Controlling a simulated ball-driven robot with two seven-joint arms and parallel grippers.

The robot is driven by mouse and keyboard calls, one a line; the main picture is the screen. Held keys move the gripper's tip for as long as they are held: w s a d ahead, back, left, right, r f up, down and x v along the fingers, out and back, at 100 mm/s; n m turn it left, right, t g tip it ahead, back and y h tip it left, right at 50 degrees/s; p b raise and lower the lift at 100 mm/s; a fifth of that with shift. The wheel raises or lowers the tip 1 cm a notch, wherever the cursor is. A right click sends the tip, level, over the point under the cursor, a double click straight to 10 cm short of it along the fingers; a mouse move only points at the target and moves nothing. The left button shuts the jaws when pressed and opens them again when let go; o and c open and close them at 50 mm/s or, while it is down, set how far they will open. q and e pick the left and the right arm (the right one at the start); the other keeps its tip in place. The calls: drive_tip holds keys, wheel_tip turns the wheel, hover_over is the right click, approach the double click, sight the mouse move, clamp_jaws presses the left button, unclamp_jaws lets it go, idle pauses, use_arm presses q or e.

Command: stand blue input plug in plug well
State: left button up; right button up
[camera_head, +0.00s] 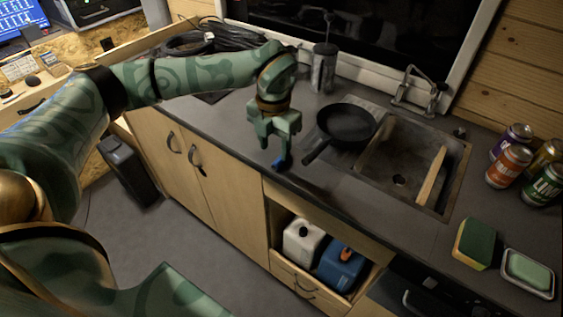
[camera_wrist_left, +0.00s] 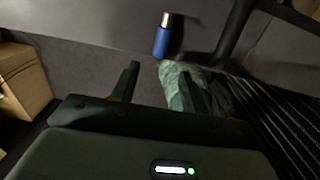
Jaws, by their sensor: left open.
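The blue input plug (camera_head: 280,162) shows in the head view as a small blue piece near the front edge of the grey counter, just below my left gripper (camera_head: 273,145). In the left wrist view the plug (camera_wrist_left: 168,36) has a blue body and a silver tip, and lies on the grey surface beyond the fingertips. My left gripper (camera_wrist_left: 158,82) is open, with the plug outside its fingers. I cannot make out the plug well in either view. My right gripper is not in view.
A black pan (camera_head: 346,123) sits right of the gripper, its handle close to the plug. Beyond are a sink (camera_head: 393,201), a tap (camera_head: 431,92) and several cans (camera_head: 508,165). A coiled black cable (camera_head: 215,38) lies at the back left. The counter's front edge is near.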

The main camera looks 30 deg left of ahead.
sight(276, 162)
use_arm(q)
drive_tip(key=f, duration=0.2)
drive_tip(key=f+b, duration=0.1)
drive_tip(key=f, duration=0.3)
drive_tip(key=shift+w, duration=0.35)
drive_tip(key=shift+r, duration=0.1)
clamp_jaws()
